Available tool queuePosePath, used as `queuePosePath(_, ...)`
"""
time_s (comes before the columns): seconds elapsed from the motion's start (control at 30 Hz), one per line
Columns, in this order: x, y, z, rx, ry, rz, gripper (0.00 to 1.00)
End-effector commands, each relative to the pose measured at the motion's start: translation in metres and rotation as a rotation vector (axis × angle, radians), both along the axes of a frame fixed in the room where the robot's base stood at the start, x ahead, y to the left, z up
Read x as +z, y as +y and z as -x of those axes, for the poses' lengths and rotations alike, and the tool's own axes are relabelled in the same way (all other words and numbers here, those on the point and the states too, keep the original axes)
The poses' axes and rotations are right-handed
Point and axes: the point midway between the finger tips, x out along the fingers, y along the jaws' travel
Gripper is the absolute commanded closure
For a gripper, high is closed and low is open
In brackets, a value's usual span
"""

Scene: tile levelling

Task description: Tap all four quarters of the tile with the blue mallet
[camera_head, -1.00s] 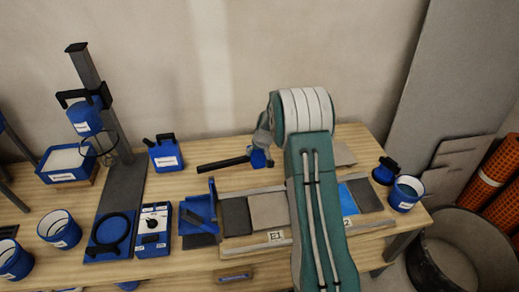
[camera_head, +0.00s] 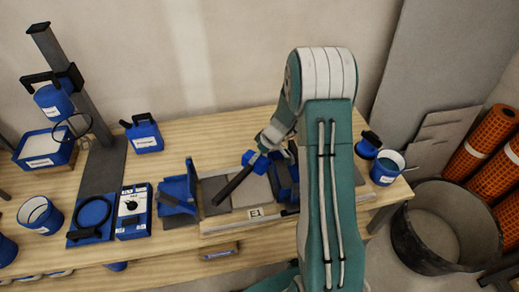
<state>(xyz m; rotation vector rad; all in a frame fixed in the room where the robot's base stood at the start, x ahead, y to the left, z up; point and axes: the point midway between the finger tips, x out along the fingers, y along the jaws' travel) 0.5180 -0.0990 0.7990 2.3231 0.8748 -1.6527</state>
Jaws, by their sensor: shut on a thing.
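The mallet has a blue head (camera_head: 252,160) and a long black handle (camera_head: 231,188). The handle slants down to the left, toward the camera. My gripper (camera_head: 263,150) is shut on the mallet near its head, above the back part of the tile bed. The exact grip is too small to see. A light grey tile (camera_head: 250,194) lies below, behind the label E1, and the handle crosses in front of part of it. A darker tile (camera_head: 208,188) lies to its left. My teal arm hides the right side of the bed. Contact between mallet and tile cannot be told.
A blue-black item (camera_head: 284,178), partly hidden, stands just right of the light tile. A blue holder (camera_head: 178,193) stands left of the bed, beside a blue meter box (camera_head: 133,212). A blue cup (camera_head: 386,168) sits at the right. The bench behind the bed is mostly clear.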

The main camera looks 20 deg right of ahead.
Motion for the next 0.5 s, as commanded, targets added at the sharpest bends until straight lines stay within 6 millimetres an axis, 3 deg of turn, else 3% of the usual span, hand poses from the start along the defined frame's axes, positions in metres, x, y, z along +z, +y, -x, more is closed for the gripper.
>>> queuePosePath(0.5, -0.063, -0.004, 0.000, -0.002, 0.002, -0.006, 0.87)
